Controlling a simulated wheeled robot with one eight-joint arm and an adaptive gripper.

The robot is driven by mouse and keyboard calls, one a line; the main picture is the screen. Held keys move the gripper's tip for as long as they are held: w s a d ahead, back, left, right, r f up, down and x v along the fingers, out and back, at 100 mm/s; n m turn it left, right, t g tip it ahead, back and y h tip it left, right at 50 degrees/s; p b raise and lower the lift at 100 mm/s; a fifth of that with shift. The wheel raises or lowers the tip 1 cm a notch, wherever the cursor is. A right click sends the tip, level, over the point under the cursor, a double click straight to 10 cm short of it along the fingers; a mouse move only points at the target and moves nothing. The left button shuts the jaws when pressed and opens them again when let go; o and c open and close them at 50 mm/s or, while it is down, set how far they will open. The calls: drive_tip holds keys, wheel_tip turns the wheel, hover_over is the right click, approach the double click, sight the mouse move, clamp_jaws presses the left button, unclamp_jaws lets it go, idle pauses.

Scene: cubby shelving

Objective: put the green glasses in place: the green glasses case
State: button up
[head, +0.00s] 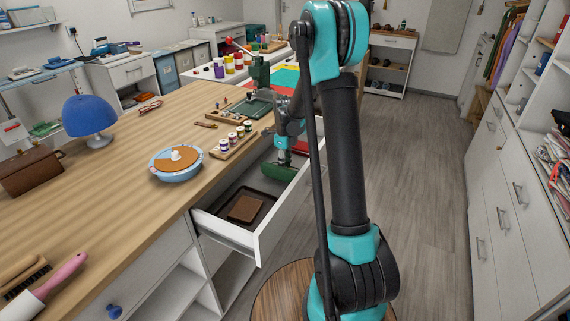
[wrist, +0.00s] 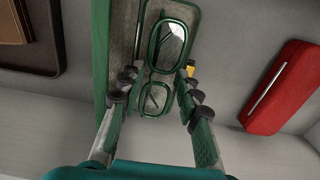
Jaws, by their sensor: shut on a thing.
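The green glasses (wrist: 160,75) are between the fingers of my gripper (wrist: 158,74) in the wrist view, with both lenses showing. My gripper is shut on them. Behind them is the open green glasses case (wrist: 122,35), with a grey lining and a green wall along the left. The glasses overlap the lining in the picture; whether they touch it, I cannot tell. In the head view my gripper (head: 283,150) reaches down into the open drawer, over the green case (head: 279,172). The glasses cannot be made out there.
A red case (wrist: 283,88) lies right of the green case in the wrist view. A dark tray (head: 265,203) with a brown item (head: 245,209) lies in the near part of the drawer (head: 225,229). The wooden worktop (head: 120,190) beside it holds a blue bowl (head: 177,176) and small jars.

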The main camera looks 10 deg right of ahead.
drive_tip(key=o, duration=1)
wheel_tip(320, 180, up, 12)
idle(0.3)
idle(0.4)
